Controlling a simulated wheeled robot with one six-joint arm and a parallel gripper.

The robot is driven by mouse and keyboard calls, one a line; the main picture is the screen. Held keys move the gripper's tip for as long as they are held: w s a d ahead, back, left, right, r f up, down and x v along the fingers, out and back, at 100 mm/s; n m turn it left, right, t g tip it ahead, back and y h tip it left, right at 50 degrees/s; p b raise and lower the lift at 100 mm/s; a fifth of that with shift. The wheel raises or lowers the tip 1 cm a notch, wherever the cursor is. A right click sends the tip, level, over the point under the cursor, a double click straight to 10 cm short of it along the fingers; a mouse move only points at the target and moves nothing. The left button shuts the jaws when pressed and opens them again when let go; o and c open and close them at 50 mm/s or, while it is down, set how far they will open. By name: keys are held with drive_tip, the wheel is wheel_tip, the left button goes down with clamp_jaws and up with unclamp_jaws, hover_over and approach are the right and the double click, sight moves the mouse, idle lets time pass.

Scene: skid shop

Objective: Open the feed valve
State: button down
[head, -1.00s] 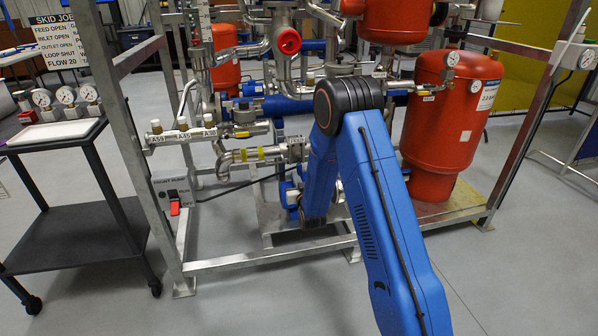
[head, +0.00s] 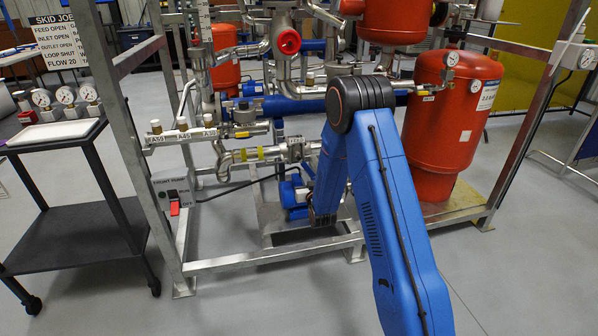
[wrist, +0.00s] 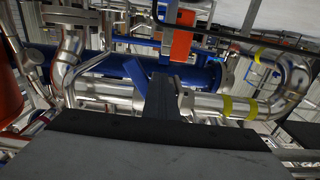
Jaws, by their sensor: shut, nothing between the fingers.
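My gripper (wrist: 160,98) shows in the wrist view as a dark upright finger shape, shut and empty. A blue lever-like piece (wrist: 136,70) is close to the left of its tip; I cannot tell whether they touch. Just right of the gripper is a steel pipe with yellow bands (wrist: 226,106), with a fitting at its near end partly hidden by the gripper. In the head view the same banded pipe (head: 262,153) ends at a flanged fitting (head: 296,149) left of my arm. The gripper itself is not clear there. No label reading "feed" is legible on a valve.
The skid's steel frame (head: 270,257) surrounds the pipework. A red tank (head: 440,120) stands right of my arm. A pump switch box (head: 174,192) and a trolley (head: 60,140) with gauges are at left. A sign (head: 62,42) lists "FEED OPEN". Floor in front is clear.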

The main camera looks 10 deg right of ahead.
drive_tip(key=shift+d+r, duration=0.15)
drive_tip(key=shift+d, duration=0.6)
drive_tip(key=shift+d+r, duration=0.8)
drive_tip(key=shift+d, duration=0.3)
drive_tip(key=shift+d+r, duration=0.8)
drive_tip(key=shift+r, duration=0.3)
